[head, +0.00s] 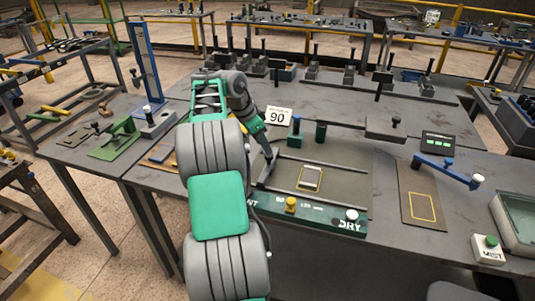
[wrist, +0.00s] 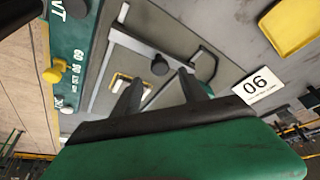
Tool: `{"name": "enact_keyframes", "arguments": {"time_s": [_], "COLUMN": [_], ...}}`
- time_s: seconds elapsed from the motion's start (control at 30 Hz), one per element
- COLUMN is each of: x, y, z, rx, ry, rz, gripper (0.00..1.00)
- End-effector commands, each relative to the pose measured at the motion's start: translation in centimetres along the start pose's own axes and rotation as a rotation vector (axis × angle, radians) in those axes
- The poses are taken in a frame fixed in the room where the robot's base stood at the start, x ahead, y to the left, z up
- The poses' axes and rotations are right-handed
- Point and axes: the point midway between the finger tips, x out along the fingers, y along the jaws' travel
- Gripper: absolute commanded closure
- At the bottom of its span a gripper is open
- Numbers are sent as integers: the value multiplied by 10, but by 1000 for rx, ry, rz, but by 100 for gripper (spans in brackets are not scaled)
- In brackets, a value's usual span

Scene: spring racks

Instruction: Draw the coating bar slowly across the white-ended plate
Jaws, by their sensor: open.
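The white-ended plate (head: 309,178) lies on the grey bed of the coating machine (head: 345,160), with a yellow outline around it. In the wrist view the plate (wrist: 119,83) is partly hidden behind a finger. A pale bar (wrist: 135,43) crosses the bed there, with a black knob (wrist: 160,65) beside it; I cannot tell for sure whether this is the coating bar. My gripper (wrist: 160,92) is open and empty, with its two fingers apart over the bed. In the head view it (head: 268,153) is at the bed's left end, partly hidden by my arm.
The machine's green front carries a yellow knob (head: 291,204) and a white knob (head: 352,215). To the right are a yellow-outlined board (head: 421,207), a blue lever (head: 447,170) and a glass-topped box (head: 518,218).

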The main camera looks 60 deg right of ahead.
Motion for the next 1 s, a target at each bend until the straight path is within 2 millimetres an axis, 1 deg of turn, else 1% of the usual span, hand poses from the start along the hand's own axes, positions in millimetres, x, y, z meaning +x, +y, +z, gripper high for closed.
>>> {"name": "enact_keyframes", "arguments": {"time_s": [0.03, 0.1, 0.3, 0.47, 0.7, 0.77, 1.0], "x": [9, 18, 41, 50, 51, 51, 50], "y": [0, 1, 0, 0, 0, 0, 0], "z": [0, 0, 0, 0, 0, 0, 0], "rx": [0, 1, -1, -1, -1, -1, -1], "ry": [1, 0, 0, 1, 0, 0, 0], "rz": [1, 2, 1, 0, -1, -1, -1], "gripper": [49, 49, 49, 49, 49, 52, 72]}}
